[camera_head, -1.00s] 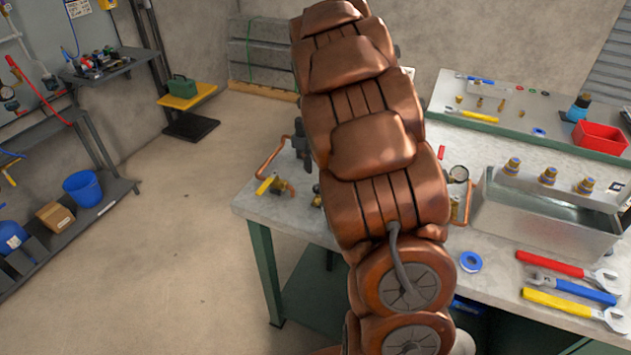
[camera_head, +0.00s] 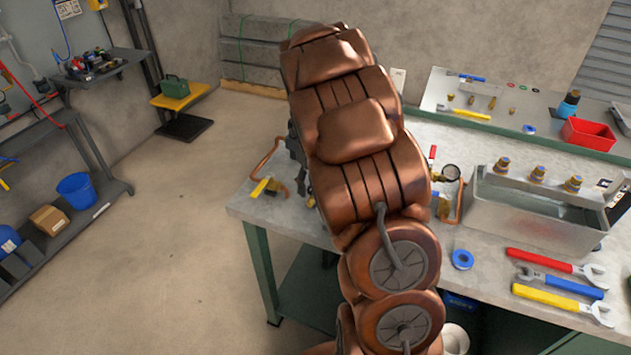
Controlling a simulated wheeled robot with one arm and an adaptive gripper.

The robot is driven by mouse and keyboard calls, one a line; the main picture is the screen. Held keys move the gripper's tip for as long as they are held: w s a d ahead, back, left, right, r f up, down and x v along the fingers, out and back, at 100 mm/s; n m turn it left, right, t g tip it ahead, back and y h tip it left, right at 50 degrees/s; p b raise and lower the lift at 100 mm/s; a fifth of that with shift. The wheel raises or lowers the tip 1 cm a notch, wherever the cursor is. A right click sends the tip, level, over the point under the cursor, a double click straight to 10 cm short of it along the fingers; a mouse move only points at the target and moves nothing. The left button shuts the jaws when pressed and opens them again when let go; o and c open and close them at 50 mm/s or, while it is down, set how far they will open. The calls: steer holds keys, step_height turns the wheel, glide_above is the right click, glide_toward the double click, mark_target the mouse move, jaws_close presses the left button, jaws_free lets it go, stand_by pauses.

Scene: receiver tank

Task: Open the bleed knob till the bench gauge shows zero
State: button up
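The bench gauge (camera_head: 450,173) is a small round dial on copper and brass pipework, just right of my arm; its reading is too small to make out. A red handle (camera_head: 432,153) stands just left of the gauge. A brass valve with a yellow handle (camera_head: 260,187) sits on the bench left of my arm, beside a bent copper pipe (camera_head: 268,153). I cannot make out which part is the bleed knob. My copper-coloured arm covers the middle of the pipework.
A metal water tank (camera_head: 530,215) with several brass fittings on its rim stands right of the gauge. Blue tape (camera_head: 462,259) and red, blue and yellow wrenches (camera_head: 555,262) lie on the front right of the bench (camera_head: 405,268).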

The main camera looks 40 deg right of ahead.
jaws_close()
steer(key=shift+d, duration=0.35)
steer(key=shift+a, duration=0.2)
steer(key=shift+f+n+b, duration=0.1)
steer(key=shift+n+b, duration=0.35)
steer(key=shift+n, duration=0.35)
steer(key=n+b, duration=0.3)
steer(key=n, duration=0.3)
steer(key=shift+w+a, duration=0.1)
steer(key=n+b, duration=0.2)
steer(key=n, duration=0.2)
steer(key=shift+n, duration=0.3)
steer(key=n+b, duration=0.2)
steer(key=n, duration=0.2)
steer(key=n+b, duration=0.2)
steer(key=n, duration=0.3)
steer(key=shift+h, duration=0.3)
steer(key=n+b, duration=0.1)
steer(key=n, duration=0.3)
steer(key=shift+a+n, duration=0.1)
steer(key=shift+n, duration=0.2)
steer(key=n+b, duration=0.1)
steer(key=n, duration=0.3)
steer(key=shift+n, duration=2)
